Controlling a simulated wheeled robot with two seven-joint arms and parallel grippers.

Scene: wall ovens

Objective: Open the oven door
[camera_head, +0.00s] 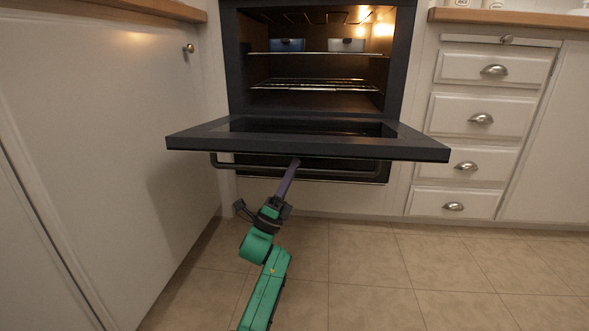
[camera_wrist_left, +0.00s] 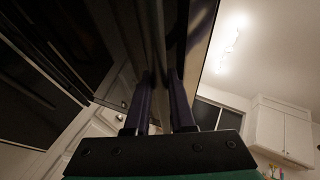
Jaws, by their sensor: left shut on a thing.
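The dark oven door (camera_head: 420,148) is swung down and lies close to level in front of the lit oven (camera_head: 232,60). Its bar handle (camera_head: 232,165) hangs below the door's front edge. My left gripper (camera_head: 294,165) reaches up from below, with its purple fingers at the middle of the handle. The fingers are shut on the handle. In the left wrist view, the two fingers (camera_wrist_left: 164,95) stand on either side of the dark bar, and the door panel rises close behind. The fingertips' exact contact is dark and hard to see. My right gripper is out of view.
Two wire racks (camera_head: 315,84) are inside the oven, with a blue item (camera_head: 288,45) and a pale item (camera_head: 346,45) on the upper one. White cabinets (camera_head: 100,130) stand close on the left, drawers (camera_head: 480,116) on the right. The tiled floor (camera_head: 400,275) is clear.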

